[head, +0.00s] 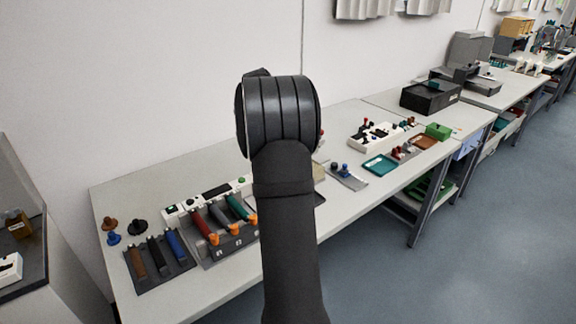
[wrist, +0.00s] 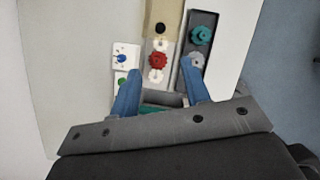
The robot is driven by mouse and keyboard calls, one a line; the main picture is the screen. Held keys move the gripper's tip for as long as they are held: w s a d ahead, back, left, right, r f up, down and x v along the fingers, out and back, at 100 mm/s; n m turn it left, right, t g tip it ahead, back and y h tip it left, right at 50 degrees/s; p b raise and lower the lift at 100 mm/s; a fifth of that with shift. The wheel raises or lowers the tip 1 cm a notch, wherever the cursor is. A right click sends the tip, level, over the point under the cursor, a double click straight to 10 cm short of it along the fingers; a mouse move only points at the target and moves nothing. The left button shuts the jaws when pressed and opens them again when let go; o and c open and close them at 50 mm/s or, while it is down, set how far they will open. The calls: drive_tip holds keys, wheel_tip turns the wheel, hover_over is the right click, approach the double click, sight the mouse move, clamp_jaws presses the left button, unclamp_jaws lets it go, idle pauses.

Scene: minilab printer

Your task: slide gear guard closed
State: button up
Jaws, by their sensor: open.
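In the wrist view, a tan plate (wrist: 180,12) with a black knob (wrist: 160,28) lies at the top of a narrow gear unit; it looks like the gear guard. Below it a red gear (wrist: 158,60) shows between white gears, uncovered. My gripper (wrist: 161,70) has two blue fingers spread apart, one on each side of the gear row, with nothing between them that it holds. I cannot tell its height above the gears. In the head view my arm hides the gripper and most of the gear unit; only a tan edge (head: 319,171) shows beside it.
A dark tray (wrist: 210,18) with a teal gear (wrist: 201,35) lies right of the gear row. A white panel (wrist: 119,70) with a blue knob and a green button lies left. In the head view, a rack of coloured handles (head: 230,243) stands left of my arm.

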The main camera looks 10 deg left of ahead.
drive_tip(key=x, duration=1.7)
clamp_jaws()
